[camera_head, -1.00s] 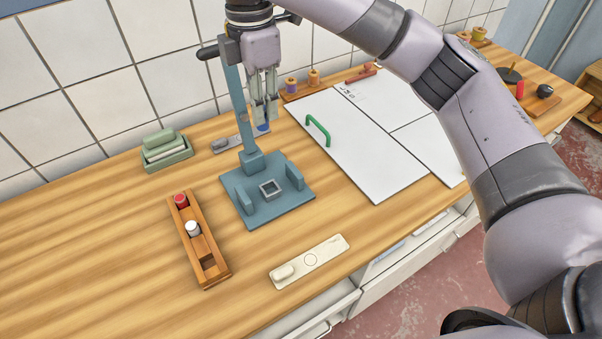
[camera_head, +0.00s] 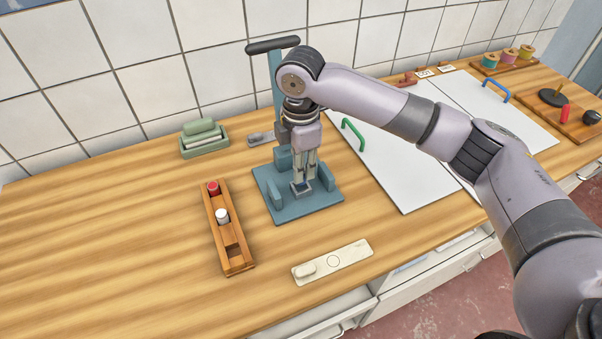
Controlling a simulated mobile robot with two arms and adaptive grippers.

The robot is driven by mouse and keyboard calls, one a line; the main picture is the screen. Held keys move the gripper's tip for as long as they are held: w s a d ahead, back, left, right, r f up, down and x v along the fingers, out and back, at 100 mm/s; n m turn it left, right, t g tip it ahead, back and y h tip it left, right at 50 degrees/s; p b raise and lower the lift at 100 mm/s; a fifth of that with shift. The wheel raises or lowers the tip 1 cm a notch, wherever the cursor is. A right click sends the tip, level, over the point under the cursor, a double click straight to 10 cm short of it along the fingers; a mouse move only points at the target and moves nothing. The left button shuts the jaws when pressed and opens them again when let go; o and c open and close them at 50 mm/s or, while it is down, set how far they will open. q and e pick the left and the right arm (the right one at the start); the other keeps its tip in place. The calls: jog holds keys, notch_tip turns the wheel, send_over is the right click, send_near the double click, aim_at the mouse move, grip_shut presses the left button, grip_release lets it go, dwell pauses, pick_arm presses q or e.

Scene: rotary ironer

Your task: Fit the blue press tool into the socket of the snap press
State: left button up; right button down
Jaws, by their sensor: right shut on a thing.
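The teal snap press (camera_head: 318,208) stands on the wooden worktop, with a tall post and a dark handle (camera_head: 272,45) at its top. Its small square socket (camera_head: 300,192) sits on the base plate. My right gripper (camera_head: 304,182) points down at the socket and is shut on the blue press tool (camera_head: 304,180). Only a small bit of the tool shows between the fingertips, at or just above the socket. I cannot tell how deep it sits. My left gripper is not in view.
A wooden rack (camera_head: 231,244) left of the press holds a red-topped tool (camera_head: 213,187), a white-topped tool (camera_head: 222,216) and an empty slot. A cream plate (camera_head: 333,262) lies in front. A green tray (camera_head: 204,140) is behind left. White boards (camera_head: 400,170) lie right.

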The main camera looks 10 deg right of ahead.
notch_tip(320, 180, down, 3)
jog(key=shift+r, duration=0.15)
jog(key=shift+f, duration=0.3)
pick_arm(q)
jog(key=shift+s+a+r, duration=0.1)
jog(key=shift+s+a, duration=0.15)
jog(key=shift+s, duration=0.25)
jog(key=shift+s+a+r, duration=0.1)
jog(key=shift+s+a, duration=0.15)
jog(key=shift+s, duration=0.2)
pick_arm(e)
jog(key=c, duration=1.9)
grip_release()
jog(key=shift+f, duration=0.1)
jog(key=shift+c, duration=0.2)
jog(key=o, duration=0.5)
jog(key=shift+c, duration=0.2)
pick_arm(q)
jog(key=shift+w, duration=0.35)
